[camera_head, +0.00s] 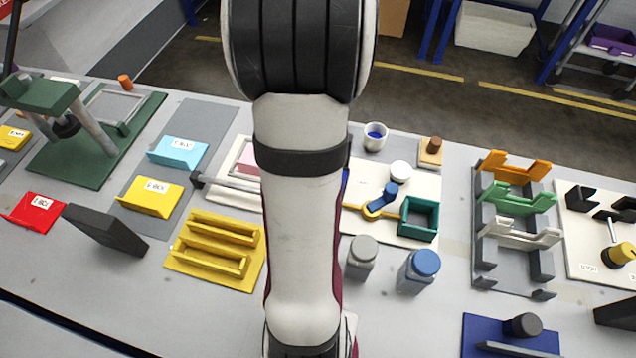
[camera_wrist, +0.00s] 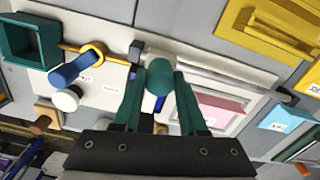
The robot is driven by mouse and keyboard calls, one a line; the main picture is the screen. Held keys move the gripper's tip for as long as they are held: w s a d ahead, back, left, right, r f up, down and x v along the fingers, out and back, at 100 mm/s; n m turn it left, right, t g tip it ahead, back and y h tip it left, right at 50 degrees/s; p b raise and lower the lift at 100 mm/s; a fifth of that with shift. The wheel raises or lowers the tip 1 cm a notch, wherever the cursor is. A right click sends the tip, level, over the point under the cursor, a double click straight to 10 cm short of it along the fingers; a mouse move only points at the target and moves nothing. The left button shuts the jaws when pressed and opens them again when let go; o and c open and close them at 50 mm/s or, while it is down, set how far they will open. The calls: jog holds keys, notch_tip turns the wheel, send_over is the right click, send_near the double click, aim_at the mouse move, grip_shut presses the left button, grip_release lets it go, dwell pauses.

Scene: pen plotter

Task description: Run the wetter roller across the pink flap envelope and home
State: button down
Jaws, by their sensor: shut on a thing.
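My gripper (camera_wrist: 159,80) is shut on a round teal knob (camera_wrist: 158,74), with one green finger on each side of it. The knob appears to be the grip of the wetter roller, at the left end of a long pale bar (camera_wrist: 215,78). The roller itself is not clearly seen beneath my fingers. The pink flap envelope (camera_wrist: 212,110) lies to the right of my gripper in the wrist view, beside the bar. In the head view a pink edge of it (camera_head: 246,158) shows left of my arm, which hides the gripper and knob.
A blue lever (camera_wrist: 70,70), a yellow ring and a green open box (camera_head: 418,218) stand beside the work area. A yellow slotted rack (camera_head: 215,250) and yellow and light-blue pieces lie to the left in the head view. Grey and blue-capped jars (camera_head: 418,270) stand nearer.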

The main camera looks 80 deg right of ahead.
dwell(0.9)
jog(key=w, duration=2.7)
jog(key=shift+w, duration=0.1)
jog(key=c, duration=0.8)
grip_release()
jog(key=o, duration=0.4)
jog(key=shift+c, duration=0.2)
notch_tip(320, 180, up, 16)
jog(key=shift+f, duration=0.1)
